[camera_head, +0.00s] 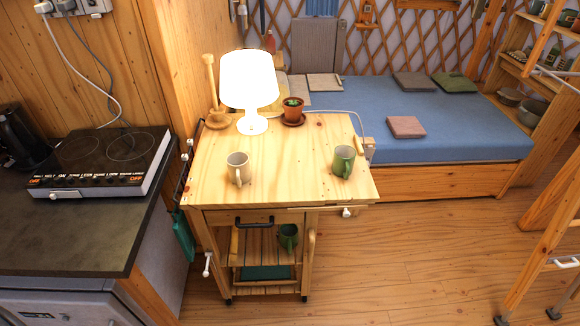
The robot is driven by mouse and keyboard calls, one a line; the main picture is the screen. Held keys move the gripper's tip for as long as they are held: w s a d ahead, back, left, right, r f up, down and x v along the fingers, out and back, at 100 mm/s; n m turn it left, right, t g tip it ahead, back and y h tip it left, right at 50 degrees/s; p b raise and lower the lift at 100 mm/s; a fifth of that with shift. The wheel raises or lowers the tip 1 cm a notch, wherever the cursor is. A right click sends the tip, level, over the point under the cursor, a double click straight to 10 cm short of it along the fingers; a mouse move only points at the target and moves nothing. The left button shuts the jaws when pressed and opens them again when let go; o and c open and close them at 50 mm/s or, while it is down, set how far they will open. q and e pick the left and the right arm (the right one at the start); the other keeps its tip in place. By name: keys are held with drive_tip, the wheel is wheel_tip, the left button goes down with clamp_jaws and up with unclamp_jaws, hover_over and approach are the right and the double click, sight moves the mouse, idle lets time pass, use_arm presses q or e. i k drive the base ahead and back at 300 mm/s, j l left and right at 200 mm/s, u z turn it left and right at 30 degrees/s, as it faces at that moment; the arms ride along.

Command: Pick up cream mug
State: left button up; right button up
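The cream mug (238,167) stands upright on the top of a small wooden cart (290,175), left of its middle and near the front. Its handle faces the front of the cart. A green mug (343,161) stands on the same top, near the right edge and apart from the cream one. Neither of my grippers shows in the head view.
Another green mug (288,236) is on the lower shelf. A counter with a hotplate (105,160) is left, a blue bed (430,118) behind. The cart top's middle is clear.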

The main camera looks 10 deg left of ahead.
sight(238, 164)
drive_tip(key=i+l+u, duration=0.1)
drive_tip(key=u, duration=0.75)
drive_tip(key=k+l, duration=0.05)
